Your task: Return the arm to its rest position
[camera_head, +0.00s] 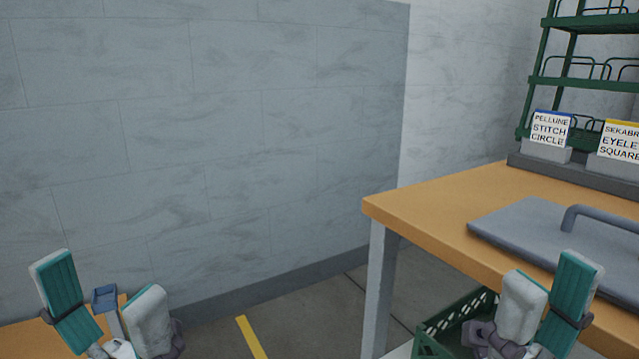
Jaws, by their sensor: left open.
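My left gripper (106,291) is at the lower left with its fingers apart, above the corner of a wooden surface (30,338). A small blue-grey piece (104,298) shows between its fingers. I cannot tell whether it stands behind them or is touched by them. My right gripper (544,288) is at the lower right, in front of the wooden table.
The wooden table (440,205) at right bears a grey plate with a handle (535,225) and labelled bins (545,150). A green rack (585,85) stands behind. A green crate (455,322) is below the table edge. A grey wall (200,150) fills the left.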

